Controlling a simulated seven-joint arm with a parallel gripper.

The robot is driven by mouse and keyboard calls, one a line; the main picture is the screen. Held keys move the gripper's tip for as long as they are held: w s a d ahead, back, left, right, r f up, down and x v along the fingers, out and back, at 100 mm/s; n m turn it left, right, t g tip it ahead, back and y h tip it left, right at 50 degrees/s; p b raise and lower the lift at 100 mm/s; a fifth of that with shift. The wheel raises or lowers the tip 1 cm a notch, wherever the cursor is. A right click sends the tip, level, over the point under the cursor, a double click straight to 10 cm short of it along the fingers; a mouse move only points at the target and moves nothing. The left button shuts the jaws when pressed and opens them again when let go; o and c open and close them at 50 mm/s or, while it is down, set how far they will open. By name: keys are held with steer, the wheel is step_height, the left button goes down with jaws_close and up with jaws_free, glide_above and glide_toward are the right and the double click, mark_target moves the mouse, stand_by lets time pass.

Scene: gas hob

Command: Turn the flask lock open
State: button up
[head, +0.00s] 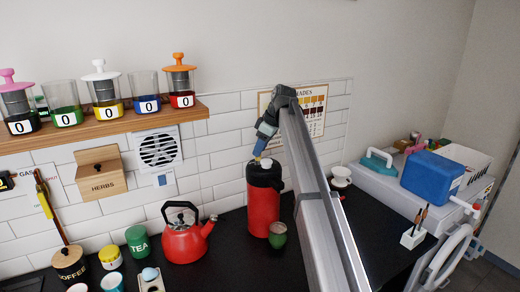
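A red flask (263,212) with a black top (264,176) stands upright on the dark counter, against the tiled wall. A small pale part (266,163) shows on its top; I cannot make out the lock or which way it is set. My gripper (258,158) comes down from above, with its tip right at the flask's top. It is too small here to tell whether it touches the lock or whether its fingers are open or shut. My arm passes in front of the counter just right of the flask.
A red kettle (184,243) stands left of the flask, and a small dark green and red cup (277,236) close by its front right. A wooden shelf (150,117) with jars hangs at upper left. A white dripper (341,177) is to the right.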

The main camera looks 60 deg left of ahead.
steer(key=v, duration=1.3)
